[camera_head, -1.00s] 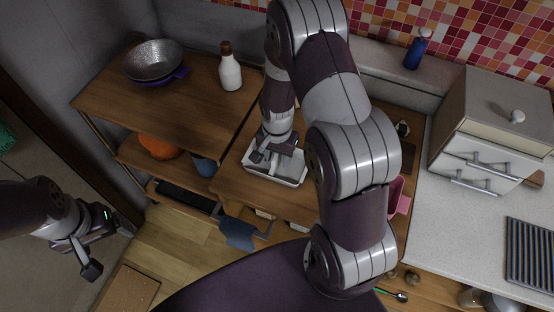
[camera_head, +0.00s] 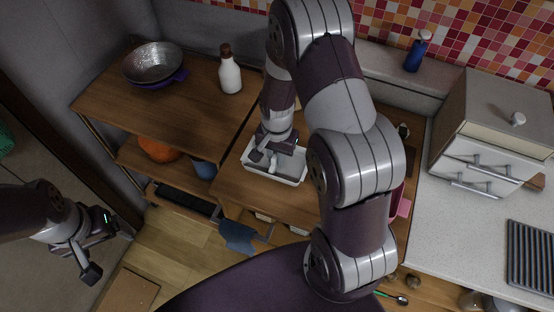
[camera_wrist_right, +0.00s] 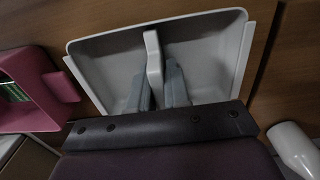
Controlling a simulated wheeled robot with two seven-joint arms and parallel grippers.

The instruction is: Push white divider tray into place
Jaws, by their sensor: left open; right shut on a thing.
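The white divider tray (camera_head: 296,179) sits on the wooden counter in the middle of the head view. It is shallow, with a raised divider (camera_wrist_right: 153,58) between two compartments. My right gripper (camera_head: 273,155) reaches down into the tray. In the right wrist view its two fingers (camera_wrist_right: 157,88) straddle the divider and are shut on it. The tray's near side is hidden behind the gripper body in that view. My left gripper (camera_head: 98,244) is open and empty at the lower left, well away from the tray.
A pink container (camera_wrist_right: 40,92) is beside the tray. A blue cloth (camera_head: 240,237) hangs at the counter front. A drawer cabinet (camera_head: 490,115) stands at right.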

